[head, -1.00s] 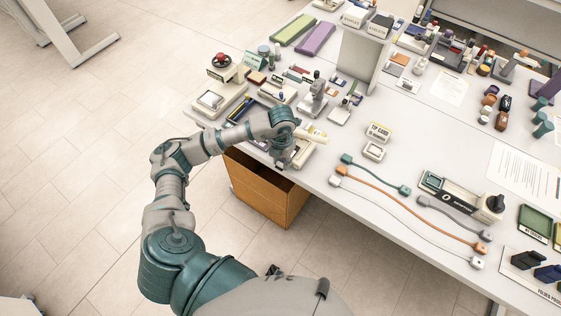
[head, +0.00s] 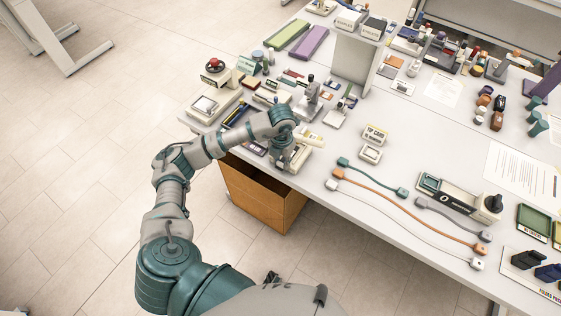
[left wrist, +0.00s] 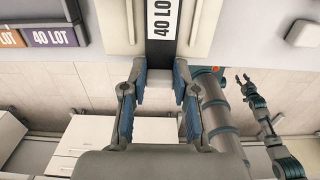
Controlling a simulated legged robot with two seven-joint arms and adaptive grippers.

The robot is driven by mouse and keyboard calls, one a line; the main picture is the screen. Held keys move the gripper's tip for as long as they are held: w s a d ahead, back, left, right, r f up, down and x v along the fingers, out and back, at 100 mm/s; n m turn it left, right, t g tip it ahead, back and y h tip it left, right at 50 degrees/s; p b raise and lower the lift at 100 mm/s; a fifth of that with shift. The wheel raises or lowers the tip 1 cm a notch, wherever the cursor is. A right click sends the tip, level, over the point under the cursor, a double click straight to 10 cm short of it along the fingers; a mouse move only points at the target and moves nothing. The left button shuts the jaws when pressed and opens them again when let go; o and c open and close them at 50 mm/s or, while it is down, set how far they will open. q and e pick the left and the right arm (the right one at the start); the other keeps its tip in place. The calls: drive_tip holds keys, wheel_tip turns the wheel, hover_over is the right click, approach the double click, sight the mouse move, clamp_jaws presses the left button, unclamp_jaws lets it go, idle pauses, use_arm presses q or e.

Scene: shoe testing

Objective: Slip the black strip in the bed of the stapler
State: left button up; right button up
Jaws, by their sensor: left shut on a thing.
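The cream stapler (head: 308,139) is at the table's near edge in the head view, partly hidden by my left gripper (head: 284,158). In the left wrist view, my left gripper (left wrist: 161,88) is shut on the near end of the black strip (left wrist: 162,50), which carries a white "40 LOT" label. The strip lies lengthwise between two cream side walls of the stapler bed (left wrist: 116,28). I cannot tell how deep it sits. My right gripper (left wrist: 242,80) shows at the right of the left wrist view, its fingers apart and empty, away from the table.
Orange and purple "LOT" strips (left wrist: 54,38) lie left of the stapler. A small cream box (head: 371,153) and several cables (head: 400,215) lie to the right. A grey stand (head: 312,96) is behind.

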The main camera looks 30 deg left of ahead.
use_arm(q)
drive_tip(key=shift+w, duration=0.35)
drive_tip(key=o, duration=0.9)
drive_tip(key=shift+c, duration=0.2)
wheel_tip(320, 180, up, 12)
drive_tip(key=shift+f, duration=0.2)
